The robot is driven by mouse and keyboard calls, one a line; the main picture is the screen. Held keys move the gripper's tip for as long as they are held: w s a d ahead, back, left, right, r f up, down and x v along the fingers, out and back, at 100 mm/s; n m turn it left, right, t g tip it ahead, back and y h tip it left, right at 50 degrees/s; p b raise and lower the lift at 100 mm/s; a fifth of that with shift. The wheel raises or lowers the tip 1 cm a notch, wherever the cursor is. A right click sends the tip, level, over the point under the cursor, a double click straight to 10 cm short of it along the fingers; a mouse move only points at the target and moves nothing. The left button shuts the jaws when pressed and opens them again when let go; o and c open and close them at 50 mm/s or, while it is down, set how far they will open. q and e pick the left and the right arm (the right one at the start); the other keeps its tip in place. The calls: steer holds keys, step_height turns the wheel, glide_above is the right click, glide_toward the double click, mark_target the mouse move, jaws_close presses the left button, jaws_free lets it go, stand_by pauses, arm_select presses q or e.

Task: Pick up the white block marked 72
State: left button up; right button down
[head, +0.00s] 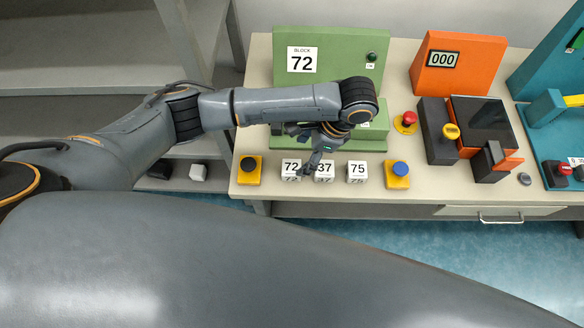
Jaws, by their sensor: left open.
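The white block marked 72 (291,170) stands on the front part of the beige table, at the left end of a row of white blocks. My left gripper (311,167) is open, pointing down just right of this block and in front of the block marked 37 (325,171), partly covering it. I cannot tell whether the fingers touch either block. The block marked 75 (357,172) stands at the right end of the row. My right gripper is not in view.
A green panel (340,48) with a "BLOCK 72" sign stands behind the blocks. A black button (248,164) and a blue button (400,168) flank the row. An orange display (457,62) reading 000 stands at right. The table's front edge is close to the blocks.

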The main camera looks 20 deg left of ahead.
mark_target(292, 167)
arm_select(q)
steer(key=shift+x, duration=0.9)
steer(key=shift+a+f, duration=0.2)
steer(key=shift+f, duration=0.05)
steer(key=shift+w+f, duration=0.1)
steer(key=shift+f, duration=0.15)
steer(key=x, duration=0.1)
steer(key=p+x, duration=0.1)
steer(key=x, duration=0.2)
steer(key=shift+s+p, duration=0.3)
steer(key=shift+s, duration=0.05)
steer(key=shift+a+f, duration=0.2)
steer(key=shift+f, duration=0.3)
steer(key=c, duration=1.5)
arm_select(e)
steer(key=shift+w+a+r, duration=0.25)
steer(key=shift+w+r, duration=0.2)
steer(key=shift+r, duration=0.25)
